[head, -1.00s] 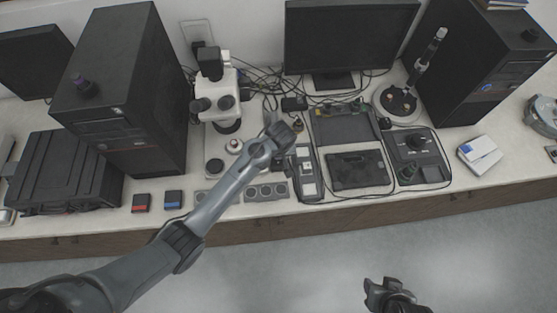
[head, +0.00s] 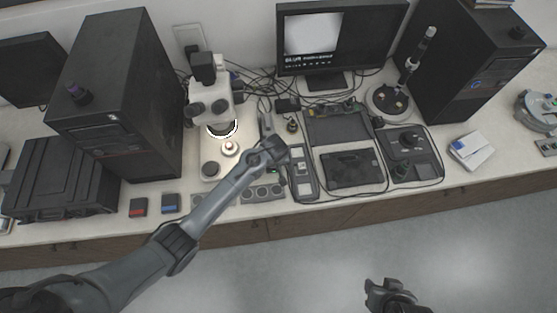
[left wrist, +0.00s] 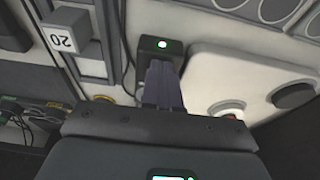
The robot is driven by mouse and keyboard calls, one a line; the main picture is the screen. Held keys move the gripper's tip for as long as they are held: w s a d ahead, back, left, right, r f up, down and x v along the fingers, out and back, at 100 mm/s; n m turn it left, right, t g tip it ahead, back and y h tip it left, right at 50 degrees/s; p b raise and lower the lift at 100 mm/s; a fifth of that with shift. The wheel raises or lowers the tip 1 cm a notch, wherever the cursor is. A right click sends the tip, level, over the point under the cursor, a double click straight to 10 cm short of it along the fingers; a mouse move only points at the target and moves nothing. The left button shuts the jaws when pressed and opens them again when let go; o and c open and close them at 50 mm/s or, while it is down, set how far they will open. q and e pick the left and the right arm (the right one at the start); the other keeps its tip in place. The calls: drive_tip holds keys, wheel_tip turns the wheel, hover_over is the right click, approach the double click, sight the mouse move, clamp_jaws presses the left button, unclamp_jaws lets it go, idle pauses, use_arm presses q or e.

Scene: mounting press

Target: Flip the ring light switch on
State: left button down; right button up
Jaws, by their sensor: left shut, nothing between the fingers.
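The ring light (head: 222,130) under the microscope (head: 208,95) glows as a bright white ring. My left gripper (head: 271,150) is over the bench just right of the microscope base; its fingers are largely hidden by the wrist in the head view. In the left wrist view its shut, empty fingers (left wrist: 162,82) point at a small dark box (left wrist: 150,58) with a lit green light (left wrist: 162,44). The fingertips overlap the box; whether they touch it I cannot tell. The switch lever itself is hidden. My right gripper (head: 384,290) hangs off the bench front, its jaws unclear.
The monitor (head: 340,60) shows a picture with text. A grey device with round dials (head: 262,192), a long slotted tray (head: 302,175) and a dark pad (head: 352,168) crowd the bench near my left arm. Cables run behind the microscope. The floor in front is clear.

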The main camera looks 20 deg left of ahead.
use_arm(q)
drive_tip(key=shift+d, duration=0.15)
drive_tip(key=shift+w+r, duration=0.1)
drive_tip(key=shift+w+a, duration=0.1)
drive_tip(key=shift+a, duration=0.1)
drive_tip(key=shift+w+a+r, duration=0.25)
drive_tip(key=shift+w+r, duration=0.05)
drive_tip(key=shift+w, duration=0.2)
drive_tip(key=shift+r, duration=0.1)
